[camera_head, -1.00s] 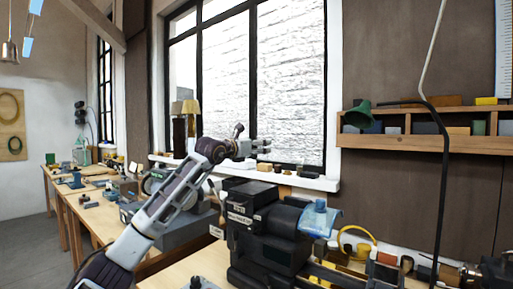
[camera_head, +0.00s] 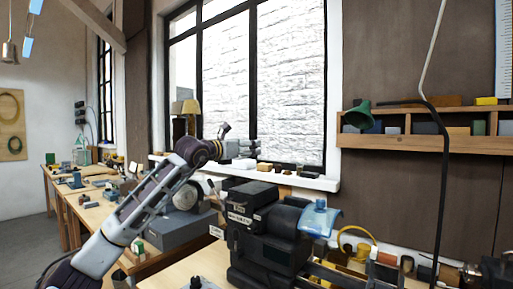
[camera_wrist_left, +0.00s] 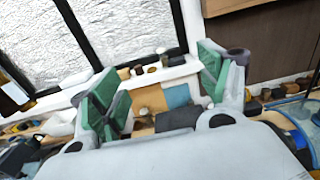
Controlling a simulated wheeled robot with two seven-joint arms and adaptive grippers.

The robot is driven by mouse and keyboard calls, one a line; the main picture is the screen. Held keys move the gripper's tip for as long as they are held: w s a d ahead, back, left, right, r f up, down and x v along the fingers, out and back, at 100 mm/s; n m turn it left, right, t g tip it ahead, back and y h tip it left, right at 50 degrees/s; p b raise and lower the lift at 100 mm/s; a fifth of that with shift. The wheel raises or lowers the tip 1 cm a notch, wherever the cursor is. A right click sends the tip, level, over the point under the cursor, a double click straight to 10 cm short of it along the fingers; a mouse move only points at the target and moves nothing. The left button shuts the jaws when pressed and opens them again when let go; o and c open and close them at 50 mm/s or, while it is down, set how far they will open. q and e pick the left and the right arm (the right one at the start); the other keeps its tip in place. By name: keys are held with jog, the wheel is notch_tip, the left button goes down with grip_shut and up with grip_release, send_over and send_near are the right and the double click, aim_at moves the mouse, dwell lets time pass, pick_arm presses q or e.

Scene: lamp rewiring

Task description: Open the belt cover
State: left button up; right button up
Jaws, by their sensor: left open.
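A dark machine (camera_head: 262,238) with a boxy, white-labelled housing (camera_head: 240,215) stands on the bench right of centre in the head view. Its flat black lid (camera_head: 252,190) looks shut; I cannot tell for sure which panel is the belt cover. My left gripper (camera_head: 252,147) is above and behind the housing, in front of the window, apart from the machine. In the left wrist view its green-padded fingers (camera_wrist_left: 165,88) are spread wide with nothing between them. A dark block (camera_wrist_left: 177,117) shows beyond the fingers, low in that view. My right gripper is not in view.
A window sill (camera_head: 310,181) with small items runs behind the machine. A blue cloth (camera_head: 319,219) lies on the machine's right part, near yellow earmuffs (camera_head: 356,238). A green lamp (camera_head: 357,113) hangs at right.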

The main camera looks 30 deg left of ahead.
pick_arm(q)
jog(key=shift+s+a, duration=0.2)
jog(key=shift+s, duration=2.55)
